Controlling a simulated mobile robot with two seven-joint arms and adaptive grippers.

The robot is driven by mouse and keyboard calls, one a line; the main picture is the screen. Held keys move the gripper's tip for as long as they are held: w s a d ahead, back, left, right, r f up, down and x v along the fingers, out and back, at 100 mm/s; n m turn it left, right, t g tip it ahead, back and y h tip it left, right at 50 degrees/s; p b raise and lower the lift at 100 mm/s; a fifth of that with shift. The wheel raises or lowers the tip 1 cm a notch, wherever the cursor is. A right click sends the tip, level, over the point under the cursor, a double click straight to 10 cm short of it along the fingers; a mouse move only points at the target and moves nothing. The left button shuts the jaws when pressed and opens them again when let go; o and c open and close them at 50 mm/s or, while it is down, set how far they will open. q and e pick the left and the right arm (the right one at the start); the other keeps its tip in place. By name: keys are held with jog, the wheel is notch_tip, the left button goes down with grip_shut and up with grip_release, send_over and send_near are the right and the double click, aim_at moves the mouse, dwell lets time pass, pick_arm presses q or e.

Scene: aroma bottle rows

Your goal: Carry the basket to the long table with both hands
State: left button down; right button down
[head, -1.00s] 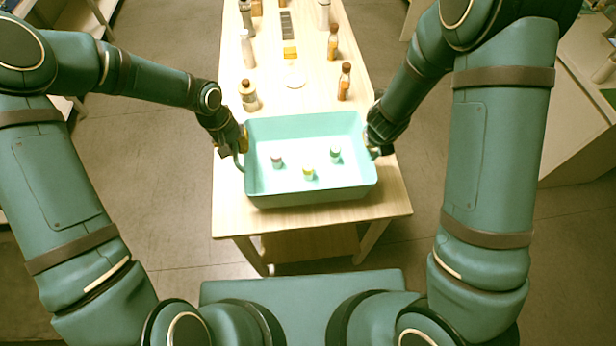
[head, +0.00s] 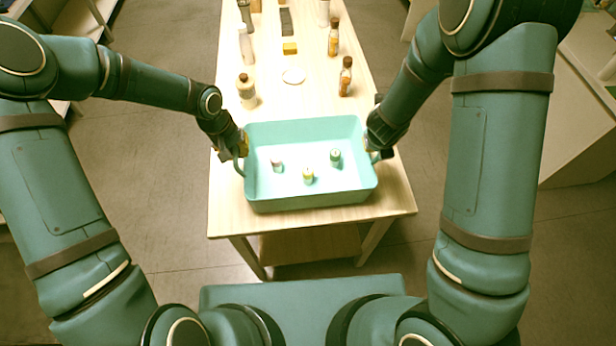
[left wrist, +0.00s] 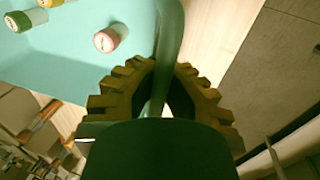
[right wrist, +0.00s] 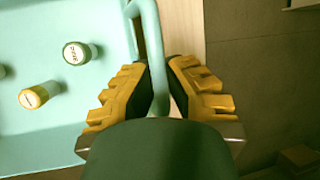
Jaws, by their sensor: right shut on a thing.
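The teal basket (head: 312,199) is over the near end of the long wooden table (head: 228,215). I cannot tell whether its base touches the tabletop.
Bottles stand farther back on the table, including a cream one (head: 247,92) near my left gripper and a brown one (head: 345,76) behind the basket. A white disc (head: 293,76) and yellow block (head: 290,48) lie between.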

pick_arm(q)
jog(key=shift+a+f, duration=0.3)
jog(key=shift+f, duration=0.1)
pick_arm(e)
jog(key=shift+d+f, duration=0.3)
jog(key=shift+f, duration=0.05)
pick_arm(q)
jog(key=c, duration=1.4)
grip_release()
jog(key=shift+c, duration=0.2)
pick_arm(e)
jog(key=c, duration=1.2)
grip_release()
pick_arm(q)
jog(key=o, duration=0.3)
jog(key=shift+d+r, duration=0.1)
pick_arm(e)
jog(key=shift+o, duration=0.3)
pick_arm(q)
jog(key=shift+d, duration=0.1)
pick_arm(e)
jog(key=shift+a+r, duration=0.1)
jog(key=shift+a, duration=0.05)
pick_arm(q)
jog(key=shift+r, duration=0.1)
